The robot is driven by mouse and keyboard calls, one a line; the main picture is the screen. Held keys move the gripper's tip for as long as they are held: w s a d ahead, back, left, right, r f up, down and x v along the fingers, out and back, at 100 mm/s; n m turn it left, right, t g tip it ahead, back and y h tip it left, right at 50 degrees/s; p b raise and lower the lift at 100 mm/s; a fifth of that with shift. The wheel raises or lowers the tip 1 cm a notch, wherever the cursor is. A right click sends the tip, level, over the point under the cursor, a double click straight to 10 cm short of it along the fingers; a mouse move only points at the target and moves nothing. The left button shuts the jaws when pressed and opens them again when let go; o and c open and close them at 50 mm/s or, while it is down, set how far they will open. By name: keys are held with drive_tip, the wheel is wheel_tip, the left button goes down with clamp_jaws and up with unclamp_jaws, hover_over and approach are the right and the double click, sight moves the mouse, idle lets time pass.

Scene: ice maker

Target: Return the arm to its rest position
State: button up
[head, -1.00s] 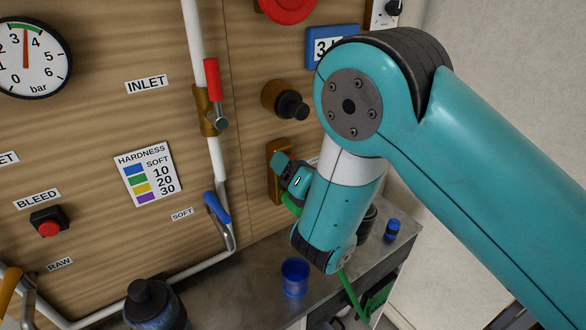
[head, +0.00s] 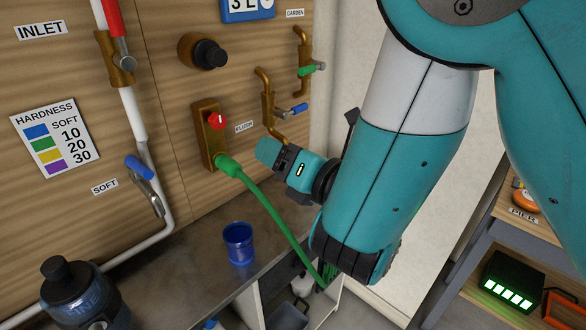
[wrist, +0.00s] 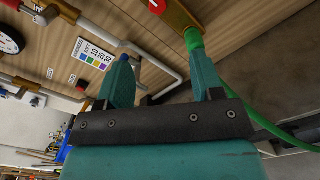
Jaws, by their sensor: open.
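My gripper (head: 268,152) is raised in front of the wooden panel, to the right of the green hose's upper end. In the wrist view my gripper (wrist: 162,72) shows two teal fingers spread apart with nothing held between them. My teal arm fills the right of the head view and hides part of what lies behind it. The green hose (head: 268,205) meets the brass plate with a red knob (head: 217,120) and runs down past the counter edge. The green hose (wrist: 194,40) also shows behind the right finger in the wrist view.
A blue cup (head: 239,244) and a dark-capped bottle (head: 68,285) stand on the metal counter (head: 185,270). Brass taps with blue (head: 299,108) and green (head: 307,71) handles are on the panel near my gripper. A shelf unit (head: 480,240) stands at the right.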

drive_tip(key=shift+s+a, duration=0.15)
drive_tip(key=shift+s, duration=0.05)
